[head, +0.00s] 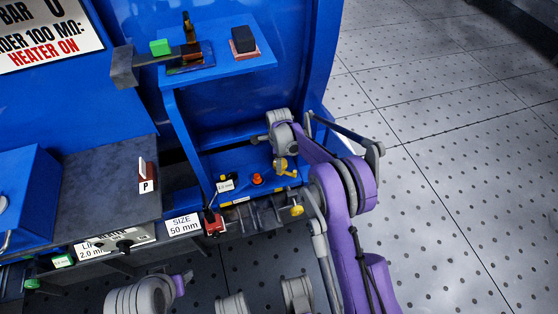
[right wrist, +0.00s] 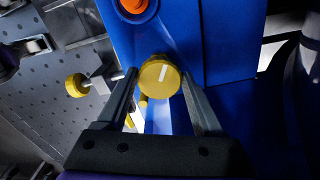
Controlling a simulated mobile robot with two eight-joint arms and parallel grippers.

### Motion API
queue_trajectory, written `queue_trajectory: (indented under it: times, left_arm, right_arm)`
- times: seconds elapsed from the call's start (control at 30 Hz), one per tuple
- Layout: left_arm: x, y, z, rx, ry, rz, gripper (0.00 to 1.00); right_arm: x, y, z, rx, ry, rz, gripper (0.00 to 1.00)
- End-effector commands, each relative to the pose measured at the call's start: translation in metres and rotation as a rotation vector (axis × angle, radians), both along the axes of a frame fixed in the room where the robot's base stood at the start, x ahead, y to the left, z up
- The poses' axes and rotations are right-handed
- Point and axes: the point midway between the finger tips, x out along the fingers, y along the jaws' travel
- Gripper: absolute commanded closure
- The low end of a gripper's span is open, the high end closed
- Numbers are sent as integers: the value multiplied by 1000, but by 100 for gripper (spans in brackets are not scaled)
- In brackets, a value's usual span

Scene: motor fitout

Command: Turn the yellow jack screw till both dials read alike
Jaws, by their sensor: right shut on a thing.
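My right gripper (right wrist: 158,74) is shut on a yellow round knob (right wrist: 162,84) with a white line across its face. One finger is on each side of it. In the head view this yellow screw (head: 282,165) stands at the right end of the blue base, below my right wrist and partly covered by it. I cannot tell a second dial for sure.
A second yellow knob (head: 297,210) sticks out at the base's front edge. An orange button (head: 257,179) lies close to the held knob. Perforated floor is free at right.

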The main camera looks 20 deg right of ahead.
Motion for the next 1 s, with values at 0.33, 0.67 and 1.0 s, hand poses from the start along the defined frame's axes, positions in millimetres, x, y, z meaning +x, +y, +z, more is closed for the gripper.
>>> queue_trajectory:
  times: [0.33, 0.67, 1.0]
  left_arm:
    - [0, 0, 0, 0, 0, 0, 50]
    - [-1, 0, 5, 0, -1, 0, 50]
    - [-3, 0, 19, 0, -4, 0, 50]
  right_arm:
    - [-1, 0, -1, 0, 3, 1, 1]
    - [-1, 0, 18, -1, 1, 1, 1]
    - [-1, 0, 69, 0, 2, 0, 1]
